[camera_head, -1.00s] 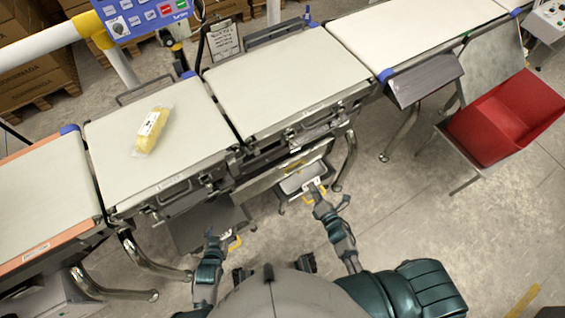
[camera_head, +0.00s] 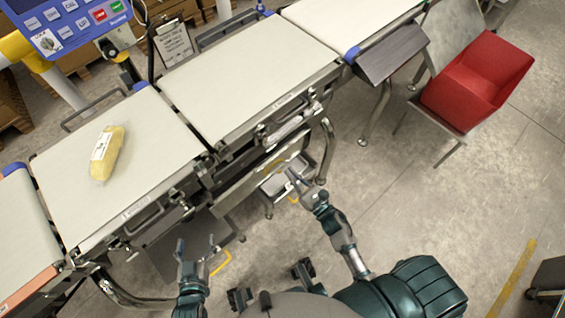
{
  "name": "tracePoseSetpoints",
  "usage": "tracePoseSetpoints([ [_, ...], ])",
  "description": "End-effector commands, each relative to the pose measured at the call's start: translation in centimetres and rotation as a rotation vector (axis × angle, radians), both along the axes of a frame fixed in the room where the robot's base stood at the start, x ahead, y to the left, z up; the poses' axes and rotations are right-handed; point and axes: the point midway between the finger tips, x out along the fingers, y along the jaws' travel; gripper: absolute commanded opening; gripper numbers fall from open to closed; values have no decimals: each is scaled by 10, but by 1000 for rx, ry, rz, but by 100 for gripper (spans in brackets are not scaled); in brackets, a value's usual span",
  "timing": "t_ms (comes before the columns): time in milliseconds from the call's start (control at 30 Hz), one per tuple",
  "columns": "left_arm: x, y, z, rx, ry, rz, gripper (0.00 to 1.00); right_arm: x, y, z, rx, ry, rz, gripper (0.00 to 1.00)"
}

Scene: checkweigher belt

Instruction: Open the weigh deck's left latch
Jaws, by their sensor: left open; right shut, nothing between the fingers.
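Two pale belt decks stand side by side in front of me. The left deck (camera_head: 85,195) carries a yellow package; the middle deck (camera_head: 240,75) is bare. Dark metal latch or handle fittings sit along their front edges: one on the left deck (camera_head: 150,216), one on the middle deck (camera_head: 290,127). I cannot tell which is the left latch or its state. My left gripper (camera_head: 197,246) is open and empty, below the left deck's front edge and apart from its fittings. My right gripper (camera_head: 296,180) is shut and empty, below the middle deck's front edge.
The yellow package (camera_head: 107,152) lies on the left deck. A blue control panel (camera_head: 70,25) stands at upper left, a clipboard (camera_head: 173,43) behind the decks. A red bin (camera_head: 480,80) stands at right. A dark plate (camera_head: 392,52) juts out nearby.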

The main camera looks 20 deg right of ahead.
Motion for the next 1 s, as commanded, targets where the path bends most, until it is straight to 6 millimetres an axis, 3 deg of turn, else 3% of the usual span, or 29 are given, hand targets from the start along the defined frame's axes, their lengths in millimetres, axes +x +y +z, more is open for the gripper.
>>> tracePoseSetpoints([
  [300, 0, 1, -2, 3, 9, 2, 82, 52, 20, 16, 0, -3, 2, 0],
  [500, 1, 1, -1, 1, 1, 2, 82, 75, 28, 21, 0, -2, 1, 0],
  [1000, 1, 1, 0, -1, -4, 0, 82, 82, 30, 23, 1, 0, 0, 0],
])
